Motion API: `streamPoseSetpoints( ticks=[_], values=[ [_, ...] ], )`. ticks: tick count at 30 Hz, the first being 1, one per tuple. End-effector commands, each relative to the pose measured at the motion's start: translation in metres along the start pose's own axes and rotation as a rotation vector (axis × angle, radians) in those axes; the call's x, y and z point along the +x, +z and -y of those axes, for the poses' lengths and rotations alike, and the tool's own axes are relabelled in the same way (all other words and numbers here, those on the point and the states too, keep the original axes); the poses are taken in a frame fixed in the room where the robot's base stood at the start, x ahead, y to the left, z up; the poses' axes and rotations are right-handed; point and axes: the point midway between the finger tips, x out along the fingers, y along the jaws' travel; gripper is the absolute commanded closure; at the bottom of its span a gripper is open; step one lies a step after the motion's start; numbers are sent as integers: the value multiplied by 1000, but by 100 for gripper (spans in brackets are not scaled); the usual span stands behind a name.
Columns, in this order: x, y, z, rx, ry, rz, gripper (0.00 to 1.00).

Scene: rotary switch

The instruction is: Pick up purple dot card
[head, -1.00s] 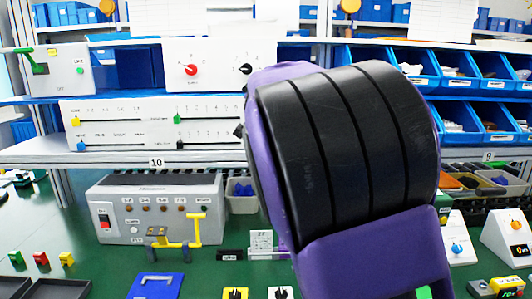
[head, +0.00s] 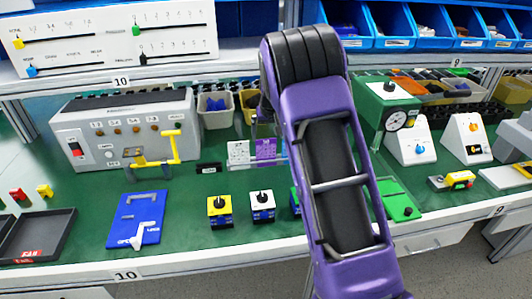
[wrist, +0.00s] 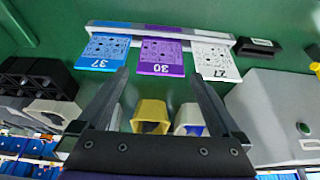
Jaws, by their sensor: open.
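The purple dot card (wrist: 162,57), printed 30, stands in a slim holder between a blue card (wrist: 104,52) on its left and a white card (wrist: 213,60) on its right in the wrist view. It also shows in the head view (head: 266,150), just left of my arm. My gripper (wrist: 158,77) is open and empty. Its two fingers point toward the cards, with the purple card seen between and beyond the tips. I see no contact with it.
Yellow (wrist: 151,116) and pale bins lie near the fingers in the wrist view. A grey switch box (head: 125,130) stands left of the cards. A green box with a gauge (head: 386,110) stands right of my arm.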

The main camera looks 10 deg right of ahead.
Motion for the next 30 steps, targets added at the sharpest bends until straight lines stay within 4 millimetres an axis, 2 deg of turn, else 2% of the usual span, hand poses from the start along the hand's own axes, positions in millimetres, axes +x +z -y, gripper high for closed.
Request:
streamPoseSetpoints(
  ticks=[1,3,6,11,21,30],
  values=[
    [12,1,0,-1,1,3,0],
    [24,1,0,-1,1,2,0],
    [36,0,0,0,0,0,0],
    [44,0,0,0,1,-2,0],
    [89,5,2,0,0,-1,0],
    [94,5,2,1,0,-2,0]
  ],
)
